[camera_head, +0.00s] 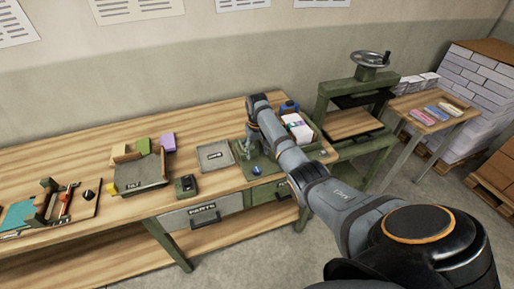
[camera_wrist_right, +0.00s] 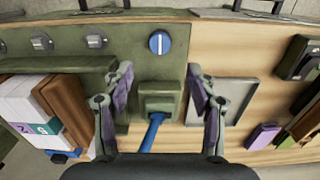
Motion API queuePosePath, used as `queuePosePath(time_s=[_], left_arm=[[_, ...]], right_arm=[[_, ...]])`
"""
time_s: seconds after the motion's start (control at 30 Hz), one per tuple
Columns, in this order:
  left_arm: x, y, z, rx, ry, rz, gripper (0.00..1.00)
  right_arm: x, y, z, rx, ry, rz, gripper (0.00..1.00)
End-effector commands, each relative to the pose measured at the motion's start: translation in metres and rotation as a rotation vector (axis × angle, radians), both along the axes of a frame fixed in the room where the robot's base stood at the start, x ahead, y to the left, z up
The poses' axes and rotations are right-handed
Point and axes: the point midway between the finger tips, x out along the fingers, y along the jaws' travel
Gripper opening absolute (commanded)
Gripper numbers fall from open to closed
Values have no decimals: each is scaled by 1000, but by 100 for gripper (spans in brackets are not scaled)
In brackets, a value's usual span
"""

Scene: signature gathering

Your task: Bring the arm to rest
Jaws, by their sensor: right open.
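My right arm (camera_head: 345,195) reaches in from the lower right of the head view to the workbench (camera_head: 130,209). My right gripper (camera_head: 249,146) points down over a green plate (camera_head: 262,176) on the bench. In the wrist view the right gripper (camera_wrist_right: 160,75) is open, its two fingers wide apart with nothing gripped. Between and below them is a green block (camera_wrist_right: 160,98) with a blue bar (camera_wrist_right: 152,130). A blue round piece with a white mark (camera_wrist_right: 160,42) lies just beyond the fingertips. My left gripper is not in view.
A grey tray (camera_head: 215,156) lies left of the gripper. White and dark block-like items (camera_head: 298,127) stand close on its right. A green press (camera_head: 372,80) with a handwheel stands farther right. Bare wood shows at the bench's back left.

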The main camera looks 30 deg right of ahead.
Motion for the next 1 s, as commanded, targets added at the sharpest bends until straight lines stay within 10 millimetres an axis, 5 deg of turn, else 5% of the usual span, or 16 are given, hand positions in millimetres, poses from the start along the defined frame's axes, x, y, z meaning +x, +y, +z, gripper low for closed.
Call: queuePosePath(time_s=[0.2,0.73,0.87,1.0], left_arm=[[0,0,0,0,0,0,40],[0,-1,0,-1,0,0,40],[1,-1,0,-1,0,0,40],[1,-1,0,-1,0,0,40]], right_arm=[[0,0,25,1,0,0,58],[0,0,27,1,1,1,58],[-10,7,10,-19,-5,25,58],[-52,33,-35,-75,-47,115,58]])
